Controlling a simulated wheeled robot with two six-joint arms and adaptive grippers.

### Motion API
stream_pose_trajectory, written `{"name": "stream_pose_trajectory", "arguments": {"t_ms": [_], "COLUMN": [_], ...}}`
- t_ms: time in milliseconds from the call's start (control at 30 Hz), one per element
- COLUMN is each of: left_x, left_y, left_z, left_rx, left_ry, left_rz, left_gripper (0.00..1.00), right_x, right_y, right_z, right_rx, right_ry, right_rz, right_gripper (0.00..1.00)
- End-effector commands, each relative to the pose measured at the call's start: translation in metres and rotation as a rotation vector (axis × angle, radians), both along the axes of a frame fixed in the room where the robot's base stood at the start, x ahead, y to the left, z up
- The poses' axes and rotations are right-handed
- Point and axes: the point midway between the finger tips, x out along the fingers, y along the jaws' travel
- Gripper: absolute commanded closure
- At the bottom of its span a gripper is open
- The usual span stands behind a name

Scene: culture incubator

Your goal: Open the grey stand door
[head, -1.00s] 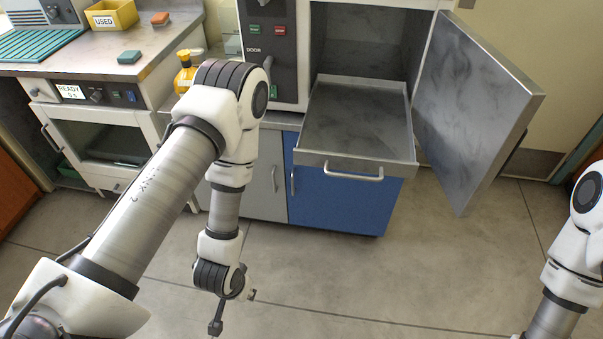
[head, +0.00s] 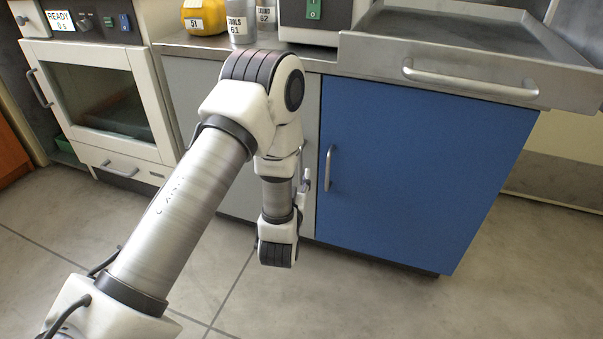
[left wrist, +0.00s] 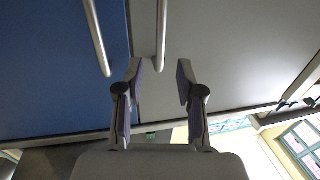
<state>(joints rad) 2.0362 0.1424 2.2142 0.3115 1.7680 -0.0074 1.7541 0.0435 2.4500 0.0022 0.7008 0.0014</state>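The grey stand door (head: 200,110) is shut, left of the blue door (head: 420,170), and is partly hidden by my left arm. Its bar handle (left wrist: 162,35) shows in the left wrist view, near the seam with the blue door. My left gripper (left wrist: 158,72) is open there, with the end of the grey handle appearing between its fingertips. No grip on the handle shows. In the head view the left gripper (head: 302,182) is small and half hidden behind my wrist, close to the grey door's right edge. My right gripper is out of view.
The blue door's handle (left wrist: 97,38) is close beside the grey one. A pulled-out metal tray (head: 480,50) overhangs the blue door. A white-framed glass-door unit (head: 105,95) stands at left. A yellow container (head: 204,16) stands on the counter. The floor in front is clear.

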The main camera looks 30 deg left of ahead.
Motion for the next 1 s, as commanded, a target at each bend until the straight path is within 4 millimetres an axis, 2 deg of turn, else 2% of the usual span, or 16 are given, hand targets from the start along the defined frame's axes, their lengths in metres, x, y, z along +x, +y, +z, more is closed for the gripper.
{"name": "stream_pose_trajectory", "arguments": {"t_ms": [300,433,633,667,733,767,1000], "left_x": [0.053,0.062,0.062,0.062,0.062,0.062,0.062], "left_y": [0.025,0.029,0.029,0.029,0.029,0.029,0.028], "left_z": [-0.001,0.001,0.001,0.001,0.001,0.001,0.001], "left_rx": [-0.002,-0.001,-0.002,-0.002,-0.002,-0.002,-0.002], "left_ry": [-0.002,0.002,0.004,0.004,0.004,0.004,0.004], "left_rz": [0.001,0.000,-0.001,-0.001,-0.001,-0.001,-0.003], "left_gripper": [0.63,0.63,0.63,0.70,0.95,1.00,1.00], "right_x": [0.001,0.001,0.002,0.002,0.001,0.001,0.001], "right_y": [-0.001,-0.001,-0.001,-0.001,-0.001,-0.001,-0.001], "right_z": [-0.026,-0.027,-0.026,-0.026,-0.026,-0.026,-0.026], "right_rx": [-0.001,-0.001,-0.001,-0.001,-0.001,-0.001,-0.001], "right_ry": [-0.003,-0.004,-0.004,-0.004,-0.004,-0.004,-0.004], "right_rz": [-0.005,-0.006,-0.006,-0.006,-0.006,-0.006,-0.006], "right_gripper": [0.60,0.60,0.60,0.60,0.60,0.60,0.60]}}
